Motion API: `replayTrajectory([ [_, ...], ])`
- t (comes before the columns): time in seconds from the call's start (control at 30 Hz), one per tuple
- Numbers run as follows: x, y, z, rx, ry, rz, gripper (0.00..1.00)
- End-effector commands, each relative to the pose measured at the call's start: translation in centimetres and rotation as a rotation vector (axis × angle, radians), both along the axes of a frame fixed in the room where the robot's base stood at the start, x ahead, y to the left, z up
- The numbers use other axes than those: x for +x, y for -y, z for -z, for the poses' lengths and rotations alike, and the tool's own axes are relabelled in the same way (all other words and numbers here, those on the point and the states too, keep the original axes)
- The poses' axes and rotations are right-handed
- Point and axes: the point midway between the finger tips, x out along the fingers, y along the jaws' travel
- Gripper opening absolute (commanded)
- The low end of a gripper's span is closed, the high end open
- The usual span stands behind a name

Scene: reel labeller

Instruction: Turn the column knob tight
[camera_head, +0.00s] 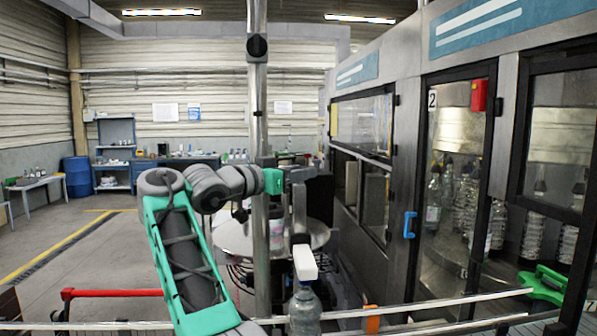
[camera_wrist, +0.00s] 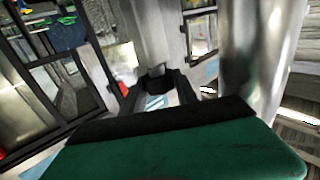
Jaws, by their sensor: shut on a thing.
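The chrome column (camera_head: 257,110) stands upright in the middle of the head view, and its broad shiny side fills the right of the wrist view (camera_wrist: 252,45). My gripper (camera_head: 298,174) is beside the column at mid height. In the wrist view, its two dark fingers (camera_wrist: 158,86) are shut on the black column knob (camera_wrist: 157,78), with a grey bar behind it. In the head view, the held knob is too small and covered to make out. How tight it is cannot be seen.
A second black knob (camera_head: 257,47) sits higher on the column. A white block (camera_head: 305,262) and a clear bottle (camera_head: 305,312) are below my gripper. A glazed machine (camera_head: 408,75) closes off the right. Rails (camera_head: 400,310) cross the front. Open floor (camera_head: 60,240) lies left.

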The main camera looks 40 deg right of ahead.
Motion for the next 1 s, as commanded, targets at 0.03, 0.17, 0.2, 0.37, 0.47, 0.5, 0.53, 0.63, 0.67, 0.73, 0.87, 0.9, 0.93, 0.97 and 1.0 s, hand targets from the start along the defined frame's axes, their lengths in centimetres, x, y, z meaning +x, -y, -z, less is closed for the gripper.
replayTrajectory([
  [0.03,-0.03,-0.01,-0.46,-0.007,0.005,-0.003,0.00],
  [0.17,-0.04,0.00,-0.49,-0.008,0.005,-0.003,0.00],
  [0.2,-0.04,0.00,-0.50,-0.008,0.005,-0.004,0.00],
  [0.37,-0.06,0.01,-0.50,-0.007,0.005,-0.004,0.42],
  [0.47,-0.04,0.02,-0.38,-0.005,0.004,-0.003,0.50],
  [0.5,-0.04,0.02,-0.35,-0.005,0.004,-0.003,0.53],
  [0.53,-0.03,0.01,-0.32,-0.004,0.003,-0.003,0.56],
  [0.63,-0.02,0.01,-0.26,-0.004,0.003,-0.002,0.57],
  [0.67,-0.02,0.01,-0.24,-0.003,0.003,-0.002,0.57],
  [0.73,-0.02,0.01,-0.21,-0.003,0.002,-0.002,0.57],
  [0.87,-0.02,0.02,-0.17,-0.002,0.002,-0.002,0.57],
  [0.9,-0.03,0.01,-0.16,-0.002,0.002,-0.003,0.57],
  [0.93,-0.05,0.02,-0.16,-0.002,0.002,-0.005,0.57],
  [0.97,-0.07,0.02,-0.16,-0.002,0.002,-0.008,0.57],
  [1.0,-0.11,0.02,-0.15,-0.002,0.003,-0.015,0.57],
])
